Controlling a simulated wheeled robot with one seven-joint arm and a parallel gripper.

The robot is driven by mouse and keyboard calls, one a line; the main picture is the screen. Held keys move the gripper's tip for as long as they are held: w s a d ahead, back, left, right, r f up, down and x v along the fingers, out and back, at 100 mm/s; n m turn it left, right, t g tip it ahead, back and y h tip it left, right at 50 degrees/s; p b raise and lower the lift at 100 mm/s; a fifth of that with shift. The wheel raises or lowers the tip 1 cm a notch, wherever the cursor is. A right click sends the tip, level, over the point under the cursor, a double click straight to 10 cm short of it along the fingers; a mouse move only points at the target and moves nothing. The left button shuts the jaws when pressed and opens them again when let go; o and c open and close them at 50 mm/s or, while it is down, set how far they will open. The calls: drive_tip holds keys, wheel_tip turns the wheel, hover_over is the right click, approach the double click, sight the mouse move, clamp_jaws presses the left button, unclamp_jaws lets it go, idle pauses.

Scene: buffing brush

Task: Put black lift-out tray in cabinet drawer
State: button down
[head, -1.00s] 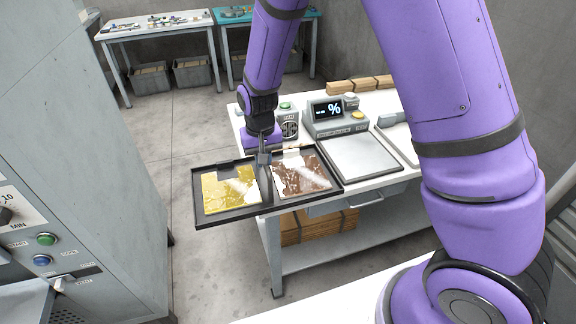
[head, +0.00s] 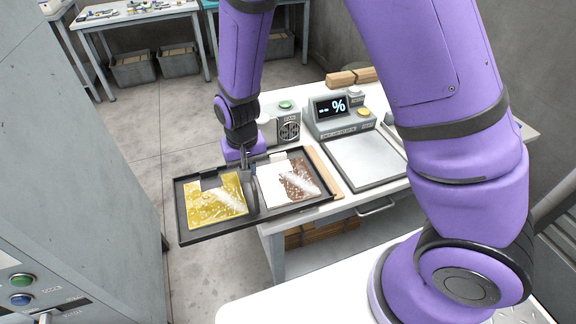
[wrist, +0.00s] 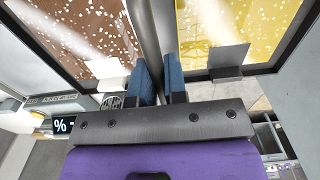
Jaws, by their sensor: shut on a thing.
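The black lift-out tray (head: 186,229) is held level, out past the left end of the white worktable. It has two compartments. The left one holds a yellow speckled sheet (head: 215,201), and the right one holds a brown and white sheet (head: 288,182). My gripper (head: 249,160) is shut on the tray's middle divider bar. In the wrist view, the blue fingertips (wrist: 160,82) pinch this grey bar between the brown and yellow sides. A drawer with a handle (head: 376,207) shows under the worktable top. I cannot tell whether it is the cabinet drawer.
A scale with a % display (head: 340,118) and a flat plate (head: 364,160) stands on the worktable. A grey cabinet (head: 75,130) with buttons stands close on the left. Bare floor (head: 150,125) lies between them.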

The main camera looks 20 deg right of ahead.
drive_tip(key=shift+w+d, duration=0.15)
drive_tip(key=shift+w, duration=0.15)
hover_over(293, 160)
drive_tip(key=shift+f, duration=2.6)
drive_tip(key=c, duration=1.2)
unclamp_jaws()
drive_tip(key=shift+o, duration=0.2)
